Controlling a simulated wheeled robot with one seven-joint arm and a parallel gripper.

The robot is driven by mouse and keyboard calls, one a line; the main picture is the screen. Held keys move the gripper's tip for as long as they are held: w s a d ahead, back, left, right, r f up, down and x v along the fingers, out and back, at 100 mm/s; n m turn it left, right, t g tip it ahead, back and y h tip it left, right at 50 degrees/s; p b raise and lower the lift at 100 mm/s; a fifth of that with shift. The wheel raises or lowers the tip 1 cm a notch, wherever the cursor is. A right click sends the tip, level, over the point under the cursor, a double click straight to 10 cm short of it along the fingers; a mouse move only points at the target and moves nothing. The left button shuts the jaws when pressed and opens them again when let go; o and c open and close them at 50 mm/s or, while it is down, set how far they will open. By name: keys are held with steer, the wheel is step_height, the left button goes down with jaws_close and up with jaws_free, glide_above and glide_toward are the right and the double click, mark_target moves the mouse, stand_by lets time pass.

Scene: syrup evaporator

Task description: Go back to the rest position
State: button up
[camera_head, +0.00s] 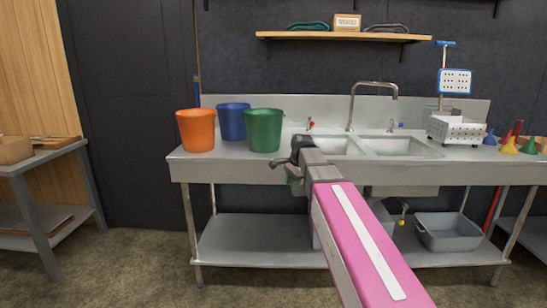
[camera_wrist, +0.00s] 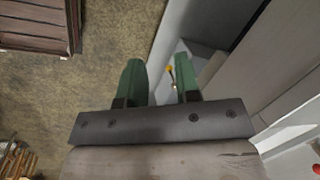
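My gripper (camera_wrist: 158,75) shows in the wrist view with its two green fingers apart and nothing between them. In the head view my pink arm reaches forward to the sink counter (camera_head: 230,172), and my gripper (camera_head: 293,180) is small and partly hidden behind the wrist, near the counter's front edge. Whether it touches the counter I cannot tell.
An orange bucket (camera_head: 196,130), a blue bucket (camera_head: 233,121) and a green bucket (camera_head: 264,130) stand on the counter, left of the sink faucet (camera_head: 372,90). A grey bin (camera_head: 448,232) sits on the lower shelf. A side table (camera_head: 40,165) stands left, with open floor between.

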steer(key=s+d+f+n, duration=0.3)
steer(key=s+f, duration=0.3)
steer(key=f, duration=0.2)
steer(key=s+d+f+n+g+h, duration=0.1)
steer(key=s+d+f+n, duration=0.3)
steer(key=s+f, duration=0.3)
steer(key=s+d+f+n+h, duration=0.1)
steer(key=s+d+f+n, duration=0.3)
steer(key=f, duration=0.7)
steer(key=shift+s+d+f+n, duration=0.2)
steer(key=shift+s+n, duration=0.1)
steer(key=shift+s, duration=0.85)
